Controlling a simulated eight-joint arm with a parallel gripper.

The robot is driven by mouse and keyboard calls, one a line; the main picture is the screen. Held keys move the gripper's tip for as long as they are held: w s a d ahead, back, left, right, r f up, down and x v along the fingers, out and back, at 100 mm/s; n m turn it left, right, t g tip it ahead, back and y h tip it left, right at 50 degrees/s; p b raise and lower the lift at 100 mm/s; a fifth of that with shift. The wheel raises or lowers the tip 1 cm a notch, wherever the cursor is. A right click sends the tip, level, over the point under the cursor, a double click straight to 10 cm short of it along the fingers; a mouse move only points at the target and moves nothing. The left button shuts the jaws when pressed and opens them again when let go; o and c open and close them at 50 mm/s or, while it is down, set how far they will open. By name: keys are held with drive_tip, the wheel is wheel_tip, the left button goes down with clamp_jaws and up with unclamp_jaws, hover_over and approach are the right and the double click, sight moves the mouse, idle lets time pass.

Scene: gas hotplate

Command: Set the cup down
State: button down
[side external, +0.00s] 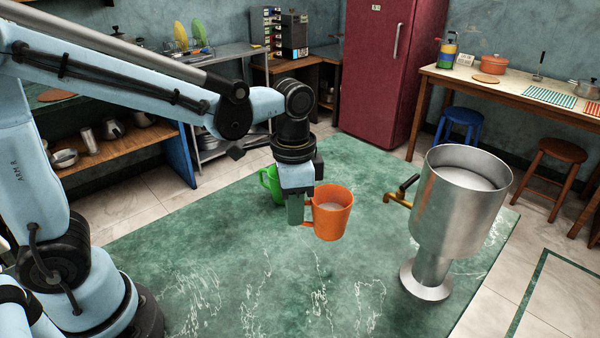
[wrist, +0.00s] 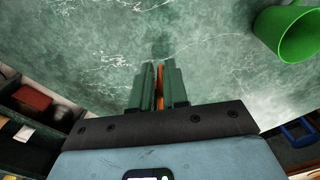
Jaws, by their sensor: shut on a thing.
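An orange cup (side external: 333,213) with pale contents is upright in the side external view. Its handle points left, toward my gripper (side external: 300,208). My gripper points down and is shut on the cup's handle, which the fingers partly hide. In the wrist view, my gripper (wrist: 159,88) has a thin orange strip of the cup (wrist: 160,90) between its fingers. The rest of the cup is hidden there. I cannot tell for sure whether the cup's base touches the green marbled counter (side external: 240,290).
A green cup (side external: 270,183) stands just behind my gripper; it also shows in the wrist view (wrist: 290,35). The counter's front middle is clear.

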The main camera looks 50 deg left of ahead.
drive_tip(key=s+d+r, duration=0.3)
drive_tip(key=d, duration=0.1)
drive_tip(key=s+a+n, duration=0.2)
drive_tip(key=s+n, duration=1.3)
drive_tip(key=n, duration=1.1)
drive_tip(key=shift+w+a+f, duration=1)
drive_tip(key=shift+a+f, duration=0.65)
drive_tip(key=shift+f, duration=0.05)
drive_tip(key=shift+w+a+f, duration=1.05)
drive_tip(key=shift+a+f, duration=0.65)
drive_tip(key=shift+f, duration=0.05)
drive_tip(key=shift+w+a+f, duration=1)
drive_tip(key=shift+a+f, duration=0.65)
drive_tip(key=shift+f, duration=0.05)
drive_tip(key=shift+f, duration=0.2)
drive_tip(key=c, duration=1.1)
unclamp_jaws()
drive_tip(key=shift+r, duration=0.2)
